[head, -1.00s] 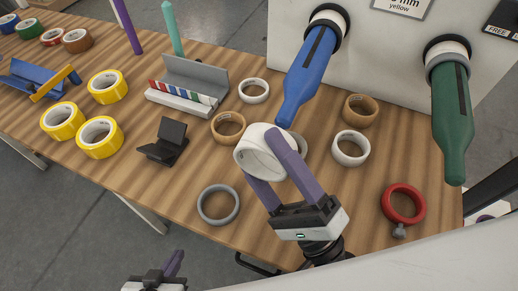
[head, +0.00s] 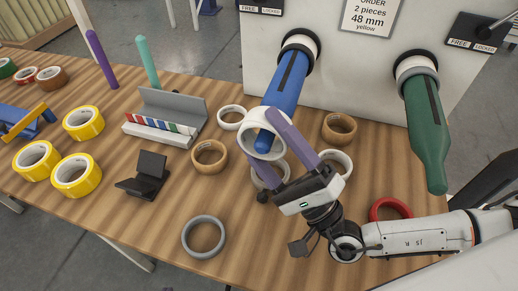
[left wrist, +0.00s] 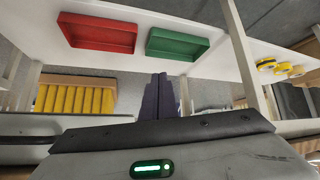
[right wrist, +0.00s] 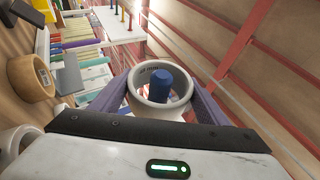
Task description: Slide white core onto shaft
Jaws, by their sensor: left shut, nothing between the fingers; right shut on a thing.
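The white core (head: 249,139) is a wide white ring held between the purple fingers of my right gripper (head: 262,137), which is shut on its outer sides. The blue shaft (head: 285,86) juts from the grey-white machine. Its tapered end shows within the core's opening in the head view. In the right wrist view, the blue tip (right wrist: 160,86) also shows inside the white ring (right wrist: 157,113), a little off centre; how deep it reaches I cannot tell. My left gripper (left wrist: 159,98) is shut and empty, seen only in the left wrist view.
A green shaft (head: 427,140) juts out at the right. Tan rings (head: 210,169) (head: 352,124) and other white rings lie around on the wooden table. A grey ring (head: 187,238), a red ring (head: 377,213) and a black stand (head: 151,163) are nearer the front. Yellow tapes lie at the left.

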